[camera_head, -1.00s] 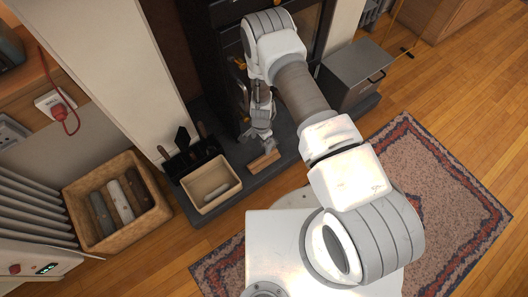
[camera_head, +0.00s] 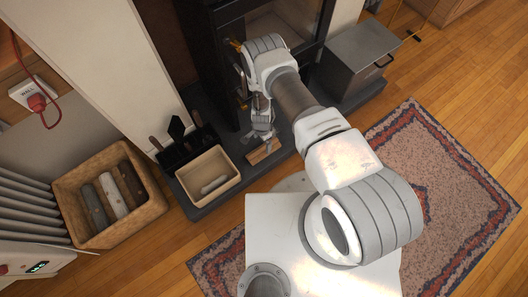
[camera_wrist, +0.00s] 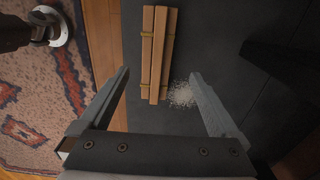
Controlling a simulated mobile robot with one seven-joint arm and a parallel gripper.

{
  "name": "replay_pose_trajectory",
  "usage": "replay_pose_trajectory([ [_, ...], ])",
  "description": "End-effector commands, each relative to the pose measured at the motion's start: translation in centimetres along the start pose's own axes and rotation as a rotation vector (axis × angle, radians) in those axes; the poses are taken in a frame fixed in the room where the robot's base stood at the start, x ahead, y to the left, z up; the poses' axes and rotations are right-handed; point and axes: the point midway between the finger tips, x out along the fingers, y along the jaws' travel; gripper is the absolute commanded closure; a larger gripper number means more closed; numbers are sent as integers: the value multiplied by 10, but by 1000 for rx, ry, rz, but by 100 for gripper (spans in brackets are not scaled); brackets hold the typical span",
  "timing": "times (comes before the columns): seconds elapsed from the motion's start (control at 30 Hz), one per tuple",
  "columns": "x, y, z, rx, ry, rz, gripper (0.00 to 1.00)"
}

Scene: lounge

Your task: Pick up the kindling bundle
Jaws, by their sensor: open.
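The kindling bundle (camera_wrist: 157,55) is a few pale wooden sticks tied with thin bands. In the wrist view it lies on the dark hearth slab (camera_wrist: 215,45), near the slab's edge with the wooden floor. My gripper (camera_wrist: 160,80) is open and empty, its two fingers spread either side of the bundle's near end. I cannot tell the height of the fingers above it. In the head view the bundle (camera_head: 264,152) lies just below my gripper (camera_head: 262,138), partly hidden by it.
A cream bin (camera_head: 208,177) and a dark holder with tools (camera_head: 183,150) stand left of the bundle. A wicker basket of logs (camera_head: 110,195) is farther left. A grey metal box (camera_head: 356,68) stands right. Pale crumbs (camera_wrist: 181,94) lie beside the bundle.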

Motion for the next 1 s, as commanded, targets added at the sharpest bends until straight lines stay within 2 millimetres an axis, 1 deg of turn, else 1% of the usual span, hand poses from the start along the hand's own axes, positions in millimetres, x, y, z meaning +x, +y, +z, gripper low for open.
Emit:
replay_pose_trajectory([
  [0.03,10,0,0,0,0,0,3],
  [0.27,20,1,-1,1,0,0,3],
  [0.33,27,2,-2,1,0,1,3],
  [0.5,53,8,-6,2,-1,1,3],
  [0.6,66,7,-6,0,0,-1,3],
  [0.7,70,7,-6,0,0,-1,3],
  [0.87,68,7,-6,0,0,-1,3],
  [0.93,68,7,-6,0,0,-1,12],
  [1.0,68,7,-6,0,0,-1,24],
])
